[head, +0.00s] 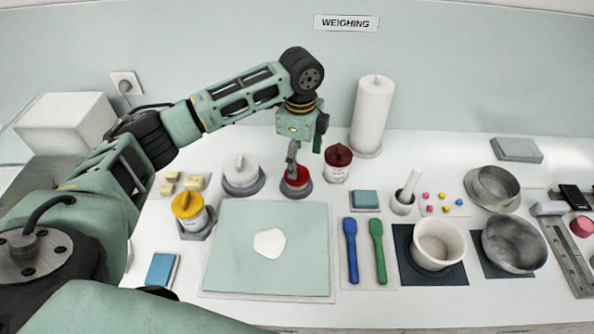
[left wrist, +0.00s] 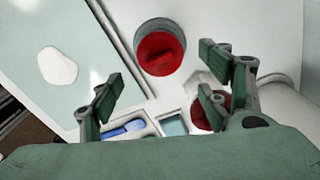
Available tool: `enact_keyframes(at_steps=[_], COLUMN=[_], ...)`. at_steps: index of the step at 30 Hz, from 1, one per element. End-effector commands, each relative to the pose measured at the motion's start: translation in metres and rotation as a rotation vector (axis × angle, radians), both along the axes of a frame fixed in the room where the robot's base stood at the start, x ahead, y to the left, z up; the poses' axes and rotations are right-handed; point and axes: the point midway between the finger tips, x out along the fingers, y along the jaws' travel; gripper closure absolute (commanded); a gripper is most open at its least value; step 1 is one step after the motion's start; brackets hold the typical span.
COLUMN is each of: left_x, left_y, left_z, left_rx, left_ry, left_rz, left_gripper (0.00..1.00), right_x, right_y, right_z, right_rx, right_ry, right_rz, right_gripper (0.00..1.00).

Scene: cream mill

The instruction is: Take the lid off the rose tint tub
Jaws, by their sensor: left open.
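A red-topped tub (head: 297,183) sits in a grey round holder, directly below my left gripper (head: 293,163). In the left wrist view its red top (left wrist: 153,52) shows from above, with a raised bar across it and the grey ring around it. My left gripper is open and empty, its fingers spread apart above the tub; no contact shows. Another tub with a dark red lid and white body (head: 338,164) stands just to the right. In the left wrist view a finger partly hides its lid. I cannot read which tub is labelled rose tint. My right gripper is out of view.
A white-lidded tub (head: 241,171) and a yellow-lidded tub (head: 188,207) stand to the left. A paper roll (head: 372,115) stands behind right. A green mat (head: 240,275) with a white patch lies in front. Spatulas, a mortar and bowls are to the right.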

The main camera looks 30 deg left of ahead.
Motion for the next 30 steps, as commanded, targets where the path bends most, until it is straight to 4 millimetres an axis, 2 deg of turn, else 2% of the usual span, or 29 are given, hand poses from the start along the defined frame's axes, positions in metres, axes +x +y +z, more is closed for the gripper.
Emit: enact_keyframes(at_steps=[5,9,18,29,30], left_x=[-0.004,-0.004,-0.003,-0.003,-0.003], left_y=[0.006,0.006,0.006,0.006,0.005], left_z=[-0.022,-0.042,-0.049,-0.049,-0.049], left_rx=[0.004,0.002,0.003,0.002,0.002], left_ry=[0.003,0.000,-0.003,-0.003,-0.003], left_rz=[0.004,0.002,0.002,0.002,0.002], left_gripper=[0.30,0.30,0.30,0.61,0.61], right_x=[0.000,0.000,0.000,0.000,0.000], right_y=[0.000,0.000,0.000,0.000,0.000], right_z=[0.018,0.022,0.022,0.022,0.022], right_rx=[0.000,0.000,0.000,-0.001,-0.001], right_ry=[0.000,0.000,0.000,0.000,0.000], right_rz=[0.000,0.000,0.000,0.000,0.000], right_gripper=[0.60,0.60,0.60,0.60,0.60])
